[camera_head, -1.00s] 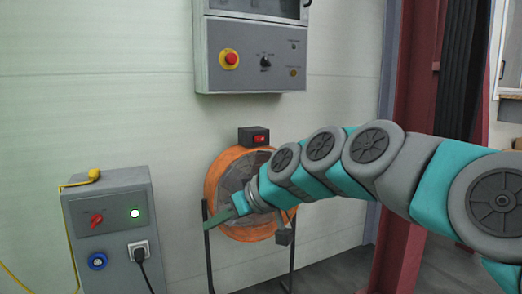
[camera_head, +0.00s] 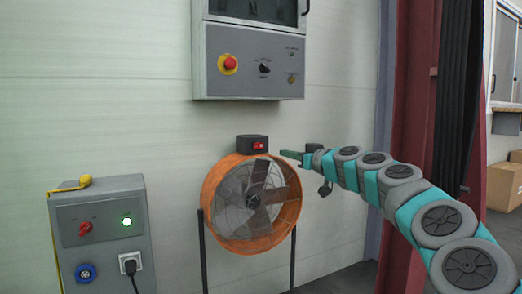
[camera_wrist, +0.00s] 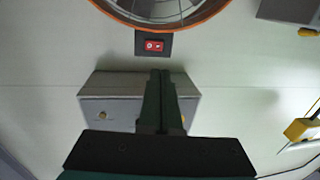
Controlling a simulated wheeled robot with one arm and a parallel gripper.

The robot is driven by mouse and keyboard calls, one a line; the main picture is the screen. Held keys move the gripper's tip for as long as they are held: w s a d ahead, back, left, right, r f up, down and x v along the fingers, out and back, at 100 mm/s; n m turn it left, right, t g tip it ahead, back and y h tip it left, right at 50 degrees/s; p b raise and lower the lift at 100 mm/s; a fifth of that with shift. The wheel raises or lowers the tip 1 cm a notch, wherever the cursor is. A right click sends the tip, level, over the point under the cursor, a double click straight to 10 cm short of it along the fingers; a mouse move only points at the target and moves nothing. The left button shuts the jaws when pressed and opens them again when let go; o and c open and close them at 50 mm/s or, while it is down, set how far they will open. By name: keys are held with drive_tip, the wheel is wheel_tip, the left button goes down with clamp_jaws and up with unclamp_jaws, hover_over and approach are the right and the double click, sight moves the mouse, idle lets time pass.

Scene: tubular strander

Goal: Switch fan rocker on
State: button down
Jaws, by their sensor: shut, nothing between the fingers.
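The fan rocker is a small red switch (camera_head: 259,146) on a black box (camera_head: 243,145) on top of an orange drum fan (camera_head: 211,196). In the wrist view the red rocker (camera_wrist: 154,45) faces the camera, with the fan's rim (camera_wrist: 120,20) above it. My gripper (camera_head: 283,153) is shut and empty, to the right of the switch box in the head view. In the wrist view its closed fingertips (camera_wrist: 160,73) point toward the rocker and appear just below it, apart from it in the picture. The depth gap is hard to tell.
A wall control panel (camera_head: 215,80) with a red emergency button hangs above the fan. It appears behind my fingers in the wrist view (camera_wrist: 95,90). A grey socket cabinet (camera_head: 105,250) with a lit green lamp stands left. A red steel column (camera_head: 405,130) stands right.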

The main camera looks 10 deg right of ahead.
approach(255, 146)
drive_tip(key=p+x, duration=0.1)
drive_tip(key=x, duration=0.3)
drive_tip(key=shift+w, duration=0.3)
drive_tip(key=shift+w+a, duration=0.15)
drive_tip(key=shift+w, duration=0.15)
drive_tip(key=shift+w+a+r, duration=0.1)
drive_tip(key=shift+w, duration=0.3)
drive_tip(key=shift+w+a, duration=0.25)
drive_tip(key=shift+w, duration=0.05)
drive_tip(key=shift+p, duration=0.3)
